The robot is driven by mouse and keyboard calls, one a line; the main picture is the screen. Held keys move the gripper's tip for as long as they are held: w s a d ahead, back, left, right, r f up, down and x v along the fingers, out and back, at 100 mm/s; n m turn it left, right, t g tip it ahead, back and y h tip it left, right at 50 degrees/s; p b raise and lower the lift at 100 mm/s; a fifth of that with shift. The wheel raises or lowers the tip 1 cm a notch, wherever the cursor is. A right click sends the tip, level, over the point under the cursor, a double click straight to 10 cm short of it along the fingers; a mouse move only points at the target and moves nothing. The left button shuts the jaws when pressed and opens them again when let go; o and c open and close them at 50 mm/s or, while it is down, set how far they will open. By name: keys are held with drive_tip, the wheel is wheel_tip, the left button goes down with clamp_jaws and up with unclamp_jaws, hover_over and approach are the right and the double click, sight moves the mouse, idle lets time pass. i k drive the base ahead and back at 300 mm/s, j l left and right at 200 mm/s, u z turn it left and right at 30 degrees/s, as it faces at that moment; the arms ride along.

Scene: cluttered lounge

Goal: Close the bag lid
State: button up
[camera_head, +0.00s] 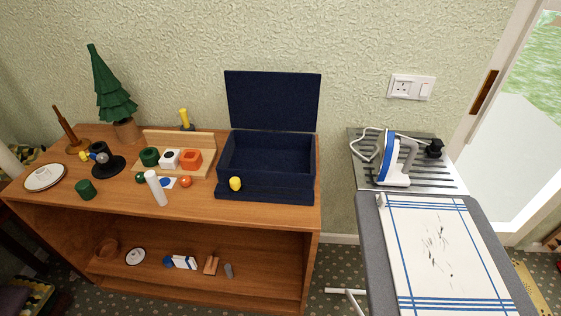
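A dark blue box-shaped bag (266,188) sits on the right end of the wooden cabinet top. Its lid (273,100) stands upright at the back, against or close to the wall, so the bag is open. The inside (268,153) looks empty. A small yellow object (235,184) is at the front left of the bag, on or just in front of its front ledge; I cannot tell which. My gripper is not in view.
Wooden toys and a shape-sorter tray (205,166) stand left of the bag, with a white cylinder (155,188) in front. A green tree (110,88) stands back left. An ironing board (375,245) with an iron (390,160) is at right, across a floor gap.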

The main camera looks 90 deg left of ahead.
sight(269, 101)
drive_tip(key=u, duration=2.2)
drive_tip(key=j, duration=0.35)
drive_tip(key=k, duration=0.05)
